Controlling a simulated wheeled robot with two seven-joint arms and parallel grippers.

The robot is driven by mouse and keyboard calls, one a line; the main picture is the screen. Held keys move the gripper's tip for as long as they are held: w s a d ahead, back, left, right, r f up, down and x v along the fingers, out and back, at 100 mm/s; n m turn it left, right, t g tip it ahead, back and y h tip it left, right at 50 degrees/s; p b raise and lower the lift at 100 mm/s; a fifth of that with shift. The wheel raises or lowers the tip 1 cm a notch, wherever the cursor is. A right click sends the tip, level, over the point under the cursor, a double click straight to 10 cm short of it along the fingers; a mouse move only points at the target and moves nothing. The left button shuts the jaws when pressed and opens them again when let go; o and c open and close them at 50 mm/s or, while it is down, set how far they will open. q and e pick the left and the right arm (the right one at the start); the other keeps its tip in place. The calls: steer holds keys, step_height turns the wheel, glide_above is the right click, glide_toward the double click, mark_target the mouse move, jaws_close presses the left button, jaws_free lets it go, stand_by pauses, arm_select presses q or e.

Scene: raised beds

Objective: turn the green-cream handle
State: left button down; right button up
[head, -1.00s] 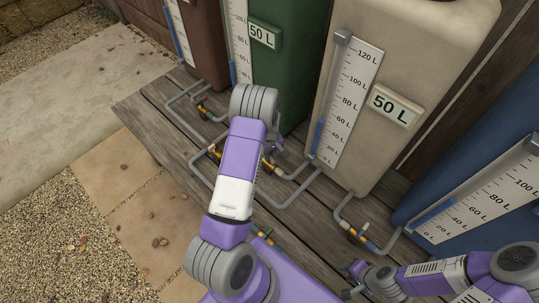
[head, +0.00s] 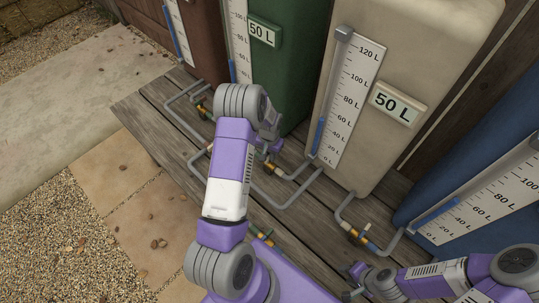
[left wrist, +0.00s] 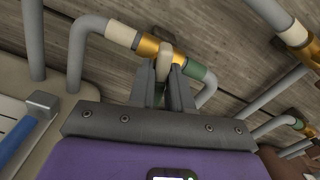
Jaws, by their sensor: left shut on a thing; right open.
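The green-cream handle (left wrist: 165,58) is a pale lever on a brass valve (left wrist: 148,46) in the left wrist view. The pipe has a cream band (left wrist: 122,35) on one side of the valve and a green band (left wrist: 195,70) on the other. My left gripper (left wrist: 163,75) is shut on the lever, one finger on each side. In the head view my left gripper (head: 272,146) is at this valve, between the green and cream tanks; my wrist partly hides it. My right gripper (head: 350,282) is open and empty at the lower right, apart from the valves.
A green tank (head: 285,70), a cream tank (head: 420,60) and a blue tank (head: 490,175) stand on the plank deck (head: 155,125). Grey pipes run in front. Another valve (head: 353,234) sits between the cream and blue tanks, near my right gripper.

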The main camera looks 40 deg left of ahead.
arm_select(q)
steer(key=shift+m, duration=1.3)
arm_select(e)
steer(key=shift+f, duration=0.1)
arm_select(q)
steer(key=shift+m, duration=0.3)
steer(key=c, duration=1.1)
jaws_free()
step_height(320, 180, up, 8)
steer(key=shift+f+p, duration=0.2)
steer(key=shift+p, duration=0.7)
arm_select(e)
steer(key=shift+r, duration=0.95)
